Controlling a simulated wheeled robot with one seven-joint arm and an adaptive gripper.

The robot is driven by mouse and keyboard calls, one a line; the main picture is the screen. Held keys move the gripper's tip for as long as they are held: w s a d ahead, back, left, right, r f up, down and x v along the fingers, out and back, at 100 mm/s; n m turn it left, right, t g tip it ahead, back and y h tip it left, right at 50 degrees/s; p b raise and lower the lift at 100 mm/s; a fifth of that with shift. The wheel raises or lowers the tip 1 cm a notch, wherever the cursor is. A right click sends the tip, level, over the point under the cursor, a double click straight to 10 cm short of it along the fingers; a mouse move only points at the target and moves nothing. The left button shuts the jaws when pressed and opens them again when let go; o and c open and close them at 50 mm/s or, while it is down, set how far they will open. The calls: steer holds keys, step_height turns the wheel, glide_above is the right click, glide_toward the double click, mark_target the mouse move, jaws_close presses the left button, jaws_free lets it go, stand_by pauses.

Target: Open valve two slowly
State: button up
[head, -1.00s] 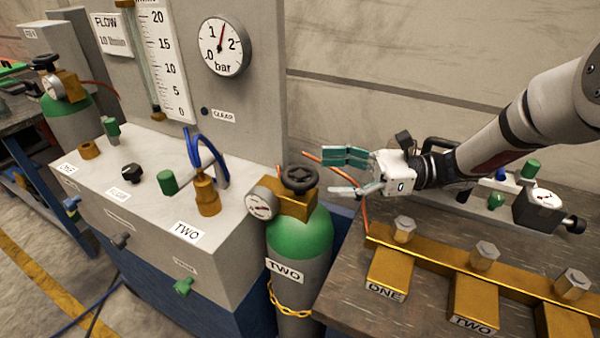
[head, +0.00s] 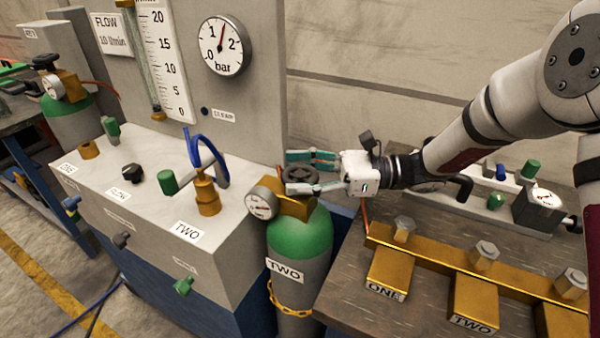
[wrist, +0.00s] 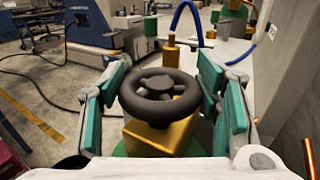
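A black handwheel (head: 300,175) tops the brass valve block (head: 297,208) of the green-shouldered grey cylinder (head: 299,240) labelled TWO. My gripper (head: 291,172) reaches in from the right with its teal-padded fingers on either side of this wheel. In the wrist view the handwheel (wrist: 160,96) lies between the two open fingers, with a narrow gap visible at each side. The brass block (wrist: 160,138) is below it. A second fitting, a brass post (head: 207,195) with a blue hose, stands by another TWO label on the white bench top.
A round gauge (head: 262,203) projects left of the valve block, close to my fingers. The grey panel (head: 260,90) rises behind. A wooden table (head: 350,290) with a brass manifold (head: 430,255) is on the right. A yellow chain (head: 291,308) rings the cylinder.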

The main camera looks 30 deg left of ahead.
steer(key=shift+w+a+f+n+g+h+b, duration=0.1)
steer(key=shift+n+g+h+b, duration=0.95)
steer(key=shift+n+g+h, duration=0.65)
steer(key=shift+n+g+h+b, duration=0.7)
steer(key=shift+n+g+h, duration=0.4)
steer(key=shift+g+h, duration=0.25)
steer(key=o, duration=1.2)
steer(key=v, duration=1.2)
